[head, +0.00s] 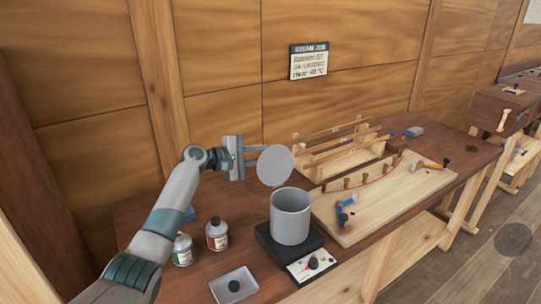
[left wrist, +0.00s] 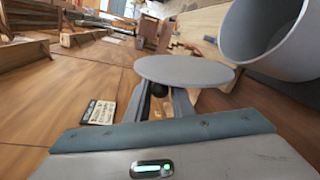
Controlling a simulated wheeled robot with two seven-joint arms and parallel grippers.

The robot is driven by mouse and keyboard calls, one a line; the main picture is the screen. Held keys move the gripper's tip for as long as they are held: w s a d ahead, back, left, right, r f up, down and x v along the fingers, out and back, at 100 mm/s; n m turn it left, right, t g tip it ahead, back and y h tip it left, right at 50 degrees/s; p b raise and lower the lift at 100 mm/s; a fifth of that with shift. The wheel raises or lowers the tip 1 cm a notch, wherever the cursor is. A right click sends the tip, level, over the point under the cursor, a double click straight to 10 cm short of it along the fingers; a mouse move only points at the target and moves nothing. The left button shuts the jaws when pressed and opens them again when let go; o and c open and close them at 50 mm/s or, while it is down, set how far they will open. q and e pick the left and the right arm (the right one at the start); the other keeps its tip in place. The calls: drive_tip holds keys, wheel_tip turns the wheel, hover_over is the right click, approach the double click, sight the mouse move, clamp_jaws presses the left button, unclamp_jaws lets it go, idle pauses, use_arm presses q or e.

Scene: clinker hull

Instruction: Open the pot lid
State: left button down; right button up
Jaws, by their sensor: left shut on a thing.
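The grey pot (head: 291,218) stands uncovered on a dark hot plate (head: 265,238) on the bench. Its round grey lid (head: 275,165) is off the pot, tilted on edge above and slightly left of the rim. My left gripper (head: 250,163) is shut on the lid's knob and holds it in the air. In the left wrist view the lid (left wrist: 184,69) hides most of its dark knob (left wrist: 159,90) between the fingers, and the pot (left wrist: 262,35) shows at the upper right. My right gripper is not in view.
Two small bottles (head: 216,235) and a shallow tray (head: 235,284) stand left of the hot plate. A wooden board (head: 380,195) with clamps lies to its right, with a wooden frame (head: 335,150) behind. A sign (head: 309,61) hangs on the wall.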

use_arm(q)
drive_tip(key=shift+w+a, duration=0.1)
drive_tip(key=shift+w, duration=0.05)
drive_tip(key=c, duration=1.5)
unclamp_jaws()
drive_tip(key=shift+c, duration=0.2)
drive_tip(key=shift+a, duration=0.1)
drive_tip(key=shift+s+a, duration=0.35)
drive_tip(key=shift+a, duration=0.1)
drive_tip(key=b+v, duration=0.5)
drive_tip(key=v, duration=1.1)
